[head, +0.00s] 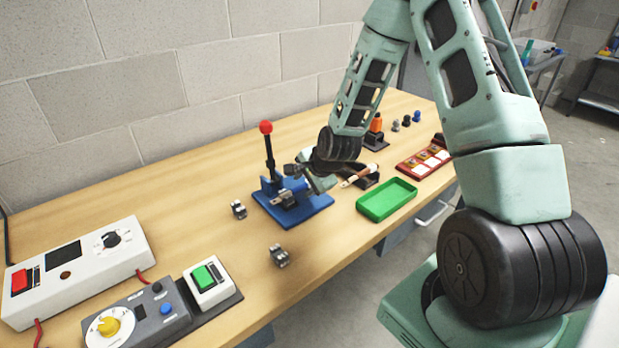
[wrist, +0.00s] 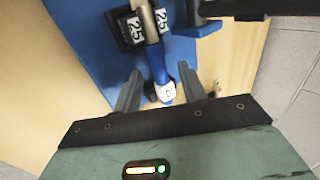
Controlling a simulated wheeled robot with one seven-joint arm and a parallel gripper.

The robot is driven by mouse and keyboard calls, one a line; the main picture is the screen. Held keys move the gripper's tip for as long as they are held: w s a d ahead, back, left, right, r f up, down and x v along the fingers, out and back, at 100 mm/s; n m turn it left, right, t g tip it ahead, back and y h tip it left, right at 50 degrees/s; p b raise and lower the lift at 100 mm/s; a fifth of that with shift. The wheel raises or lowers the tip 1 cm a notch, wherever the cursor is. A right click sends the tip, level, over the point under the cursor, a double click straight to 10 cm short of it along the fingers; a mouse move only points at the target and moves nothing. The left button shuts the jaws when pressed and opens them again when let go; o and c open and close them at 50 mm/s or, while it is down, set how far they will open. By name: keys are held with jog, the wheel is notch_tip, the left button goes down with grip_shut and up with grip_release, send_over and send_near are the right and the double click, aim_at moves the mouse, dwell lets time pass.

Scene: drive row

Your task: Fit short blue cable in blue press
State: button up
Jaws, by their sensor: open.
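The blue press (head: 310,207) stands on the bench with its red-knobbed lever upright. In the wrist view its blue base (wrist: 90,30) carries a black die block (wrist: 125,35) with white labels reading 25. The short blue cable (wrist: 158,65) has a metal lug end lying across the die between the labels. Its other end has a white tag and points toward my gripper (wrist: 160,72). My gripper is open, with one finger on each side of the cable, apparently not touching it. In the head view my gripper (head: 306,172) is at the press, and the cable is too small to make out.
Two small metal dies (head: 238,209) and (head: 279,256) lie left of and before the press. A green tray (head: 386,212) and a red rack (head: 410,168) are to the right. Control boxes (head: 80,272) fill the front left. Bare bench lies between.

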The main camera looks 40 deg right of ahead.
jog(key=p+v, duration=0.2)
jog(key=v, duration=1.5)
jog(key=shift+r, duration=0.15)
